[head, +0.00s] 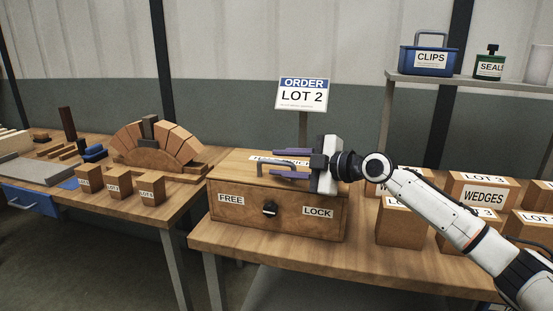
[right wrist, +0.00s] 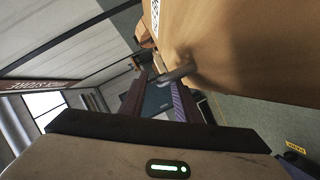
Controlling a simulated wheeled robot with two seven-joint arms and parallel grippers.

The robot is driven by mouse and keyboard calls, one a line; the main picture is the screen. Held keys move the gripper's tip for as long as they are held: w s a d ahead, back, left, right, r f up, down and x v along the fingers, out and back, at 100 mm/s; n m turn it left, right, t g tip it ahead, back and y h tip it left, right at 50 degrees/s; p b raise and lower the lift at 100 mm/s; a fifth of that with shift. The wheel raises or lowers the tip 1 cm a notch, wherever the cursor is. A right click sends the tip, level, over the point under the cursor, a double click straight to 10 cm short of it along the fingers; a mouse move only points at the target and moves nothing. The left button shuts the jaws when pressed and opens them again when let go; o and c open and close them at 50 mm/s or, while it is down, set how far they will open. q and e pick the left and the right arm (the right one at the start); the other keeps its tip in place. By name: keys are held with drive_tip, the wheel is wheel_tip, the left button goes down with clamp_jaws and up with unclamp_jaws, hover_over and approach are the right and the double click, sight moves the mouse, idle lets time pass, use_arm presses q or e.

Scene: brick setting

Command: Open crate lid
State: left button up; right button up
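The wooden crate (head: 235,215) stands on the right-hand table. Its lid (head: 232,165) lies flat and closed. A black knob (head: 269,208) sits on its front between the FREE label (head: 231,199) and the LOCK label (head: 318,212). My right gripper (head: 278,164) is over the lid's right part, its purple fingers apart and pointing left. It partly hides the label on the lid. In the right wrist view, a grey rod-like piece (right wrist: 178,73) on the wood (right wrist: 225,45) shows near the fingertips; I cannot tell if they touch it. My left gripper is out of view.
Wooden blocks (head: 481,193) labelled LOT 3 and WEDGES stand right of the crate. An ORDER LOT 2 sign (head: 303,95) stands behind it. The left table holds a brick arch (head: 158,145) and small blocks (head: 119,182). A shelf (head: 480,83) is at upper right.

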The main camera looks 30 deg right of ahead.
drive_tip(key=shift+x, duration=1)
clamp_jaws()
